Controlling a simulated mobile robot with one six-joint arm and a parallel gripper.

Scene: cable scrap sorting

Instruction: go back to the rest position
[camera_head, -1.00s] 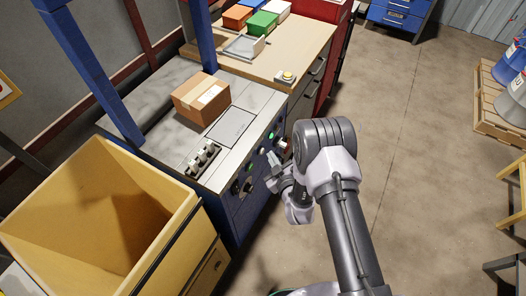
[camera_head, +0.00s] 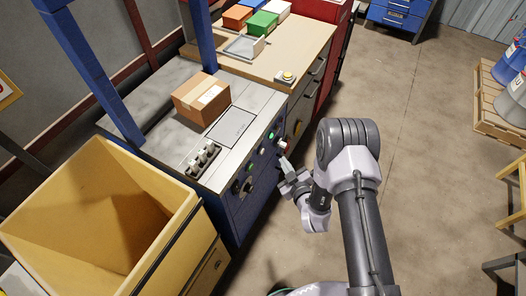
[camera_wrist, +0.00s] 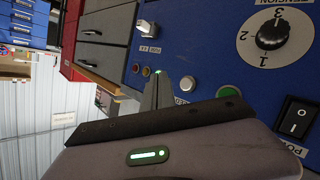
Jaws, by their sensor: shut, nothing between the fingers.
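My gripper (camera_head: 285,170) is beside the blue front panel (camera_head: 245,190) of the machine in the head view, with its fingers pointing up and left toward the panel. It is shut and empty. In the wrist view the gripper (camera_wrist: 161,85) shows shut in front of the blue panel. Whether the fingertips touch the panel I cannot tell.
A cardboard box (camera_head: 202,97) sits on the grey machine top. A large open yellow bin (camera_head: 165,245) stands at the left. A wooden bench (camera_head: 300,48) with coloured bins and a yellow button (camera_head: 287,76) is behind. Open floor (camera_head: 420,130) lies to the right.

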